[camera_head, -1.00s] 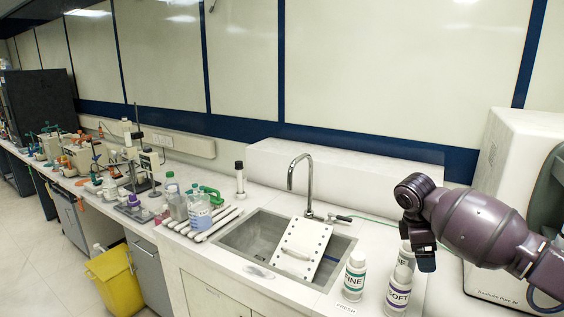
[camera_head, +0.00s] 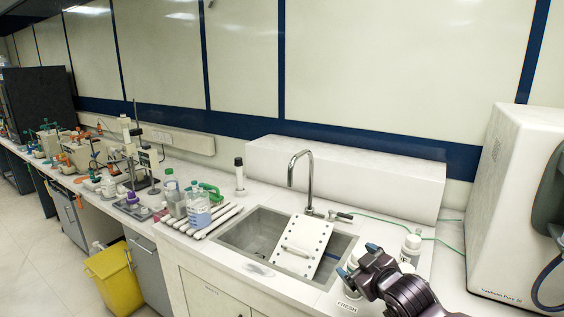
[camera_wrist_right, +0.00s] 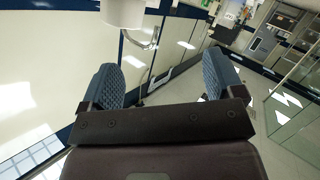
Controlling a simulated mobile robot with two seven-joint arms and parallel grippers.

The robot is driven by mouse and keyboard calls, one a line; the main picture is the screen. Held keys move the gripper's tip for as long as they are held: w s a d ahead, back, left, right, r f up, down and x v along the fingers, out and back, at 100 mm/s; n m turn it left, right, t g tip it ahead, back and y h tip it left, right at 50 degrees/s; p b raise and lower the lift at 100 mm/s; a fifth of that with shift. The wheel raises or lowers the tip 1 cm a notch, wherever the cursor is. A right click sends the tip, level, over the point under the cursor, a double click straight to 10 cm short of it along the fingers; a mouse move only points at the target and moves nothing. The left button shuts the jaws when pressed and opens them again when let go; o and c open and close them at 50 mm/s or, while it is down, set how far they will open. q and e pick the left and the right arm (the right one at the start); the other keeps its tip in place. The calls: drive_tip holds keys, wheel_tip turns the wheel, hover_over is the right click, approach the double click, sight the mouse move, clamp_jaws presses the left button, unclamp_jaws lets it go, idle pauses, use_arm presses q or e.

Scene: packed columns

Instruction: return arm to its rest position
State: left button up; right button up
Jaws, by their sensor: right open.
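My right arm (camera_head: 410,297) is dark purple and comes in from the bottom right in the head view. Its gripper (camera_head: 358,263) is low over the front of the counter, right of the sink. In the right wrist view the same gripper (camera_wrist_right: 163,84) shows two blue textured pads wide apart, with nothing between them. A white bottle (camera_head: 411,247) stands just behind the gripper. Another bottle (camera_head: 352,291) is mostly hidden by the gripper; I cannot tell whether they touch. My left gripper is not in view.
A sink (camera_head: 255,232) with a white perforated board (camera_head: 302,246) across it and a curved faucet (camera_head: 291,170) lies to the left. A large white machine (camera_head: 497,215) stands at the right. A green cord crosses the back.

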drive_tip(key=s+d+f+m+g+h, duration=0.1)
drive_tip(key=s+d+f+m, duration=0.3)
drive_tip(key=s+f, duration=0.8)
drive_tip(key=s+d+f+m+g+h+b, duration=0.1)
drive_tip(key=s+d+f+m+h, duration=0.3)
drive_tip(key=s+f, duration=0.8)
drive_tip(key=s+d, duration=0.1)
drive_tip(key=s, duration=0.7)
drive_tip(key=shift+d+f+g+b, duration=0.3)
